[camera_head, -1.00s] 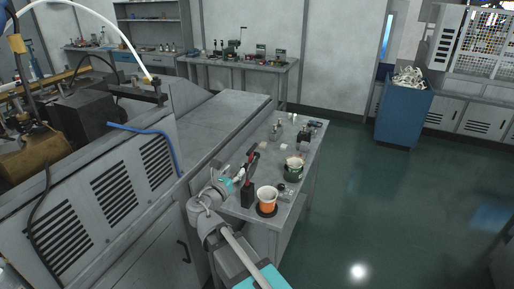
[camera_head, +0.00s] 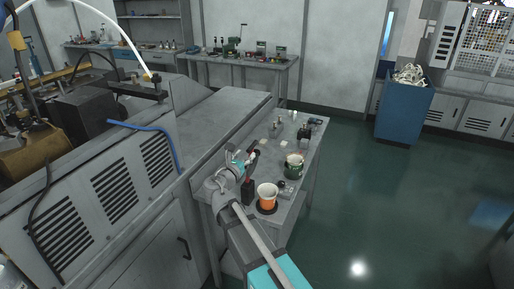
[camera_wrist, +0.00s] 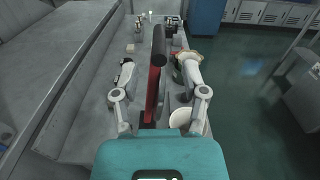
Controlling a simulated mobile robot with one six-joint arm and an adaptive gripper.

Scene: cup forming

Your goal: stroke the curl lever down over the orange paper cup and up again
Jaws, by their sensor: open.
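The orange paper cup (camera_head: 267,201) stands upright, white rim up, on a round black base near the front of the narrow bench. Just left of it is a black post (camera_head: 248,193) with the red curl lever (camera_wrist: 154,95), which rises to a black grip (camera_wrist: 158,45). The lever is up. My gripper (camera_head: 246,160) is open at the lever's upper part. In the wrist view my gripper (camera_wrist: 158,70) has one finger on each side of the lever, with gaps visible. The cup's pale rim (camera_wrist: 180,118) shows partly hidden behind the right finger.
A green container with a cream top (camera_head: 293,167) stands behind the cup. Small black and metal items lie at the bench's far end. A large grey machine cabinet (camera_head: 110,190) borders the bench on the left. Open floor lies to the right.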

